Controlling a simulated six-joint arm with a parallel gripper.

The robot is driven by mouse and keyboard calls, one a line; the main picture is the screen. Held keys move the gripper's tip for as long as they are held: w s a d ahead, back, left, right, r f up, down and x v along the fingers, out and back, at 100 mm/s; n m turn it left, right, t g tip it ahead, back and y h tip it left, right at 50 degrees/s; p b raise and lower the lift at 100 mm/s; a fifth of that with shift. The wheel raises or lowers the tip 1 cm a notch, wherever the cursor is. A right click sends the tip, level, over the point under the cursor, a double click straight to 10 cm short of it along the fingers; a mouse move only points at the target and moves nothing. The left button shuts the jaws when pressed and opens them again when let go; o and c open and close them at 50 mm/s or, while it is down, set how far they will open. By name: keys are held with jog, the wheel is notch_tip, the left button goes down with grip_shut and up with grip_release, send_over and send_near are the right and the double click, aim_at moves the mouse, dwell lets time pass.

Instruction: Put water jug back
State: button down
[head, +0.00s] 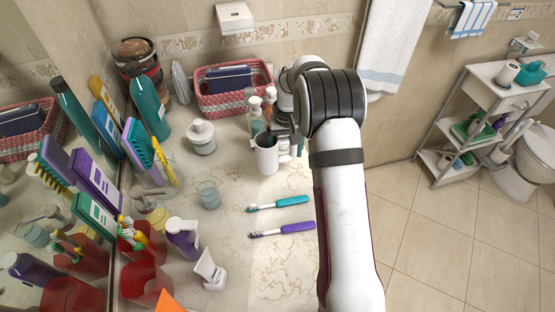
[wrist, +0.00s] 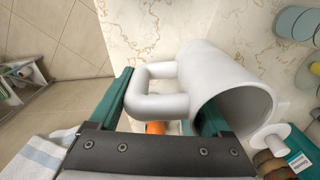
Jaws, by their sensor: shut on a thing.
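The white water jug (head: 266,158) is in the middle of the counter in the head view, about upright with its opening up. It also shows in the wrist view (wrist: 205,70), with its looped handle toward the left. My gripper (head: 287,140) is at the jug's right side, shut on it. In the wrist view my gripper (wrist: 163,98) has one teal finger outside the handle and the other at the jug's mouth, seemingly inside the rim. I cannot tell whether the jug's base touches the counter.
Pump bottles (head: 256,112) stand close behind the jug, near a pink basket (head: 225,104). A lidded white jar (head: 201,137) and a small glass (head: 209,194) are to its left. Two toothbrushes (head: 283,230) lie in front. Bottles and red cups crowd the left by the mirror.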

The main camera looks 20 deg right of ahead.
jog(key=shift+w+a+f, duration=0.6)
jog(key=shift+a+f, duration=0.1)
jog(key=shift+a, duration=0.05)
notch_tip(320, 180, down, 3)
jog(key=shift+f, duration=0.35)
jog(key=shift+f, duration=0.2)
grip_release()
jog(key=shift+r, duration=0.1)
